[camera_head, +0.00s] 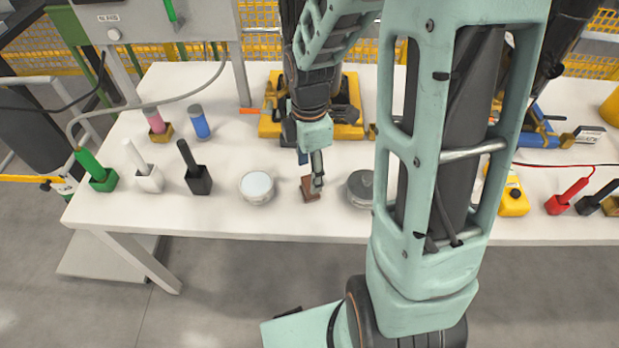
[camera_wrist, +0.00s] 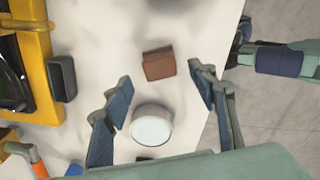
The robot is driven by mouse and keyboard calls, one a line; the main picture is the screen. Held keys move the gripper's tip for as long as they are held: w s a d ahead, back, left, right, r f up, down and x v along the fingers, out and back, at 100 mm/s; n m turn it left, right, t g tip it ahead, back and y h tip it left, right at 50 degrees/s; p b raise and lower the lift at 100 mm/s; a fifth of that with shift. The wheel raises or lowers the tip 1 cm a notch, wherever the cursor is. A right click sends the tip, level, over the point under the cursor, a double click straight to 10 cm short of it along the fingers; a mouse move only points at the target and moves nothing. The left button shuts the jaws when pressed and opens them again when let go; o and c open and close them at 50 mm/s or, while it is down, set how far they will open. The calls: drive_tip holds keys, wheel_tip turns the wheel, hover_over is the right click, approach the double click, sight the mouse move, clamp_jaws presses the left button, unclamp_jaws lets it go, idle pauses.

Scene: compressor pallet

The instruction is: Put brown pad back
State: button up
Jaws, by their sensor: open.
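The brown pad (camera_head: 307,193) is a small brown block on the white table, near its front edge, between a white-topped round tin (camera_head: 257,187) and a dark grey round tin (camera_head: 361,186). In the wrist view the brown pad (camera_wrist: 158,66) lies at the upper middle, just beyond the fingertips. My gripper (camera_head: 317,181) hangs over the pad and hides part of it. In the wrist view my gripper (camera_wrist: 160,82) is open, its fingers spread wide with nothing between them. The exact height above the pad cannot be told.
A yellow-based compressor (camera_head: 351,130) stands behind, with a black block (camera_wrist: 62,78) beside it. The white-topped tin (camera_wrist: 152,127) is close to the pad. Green, white and black tools stand in holders at left. Red and black tools and a yellow meter (camera_head: 513,200) are at right.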

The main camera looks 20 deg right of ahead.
sight(309, 181)
wheel_tip(309, 181, up, 6)
drive_tip(key=shift+f+p, duration=0.1)
drive_tip(key=shift+p, duration=0.3)
idle(0.3)
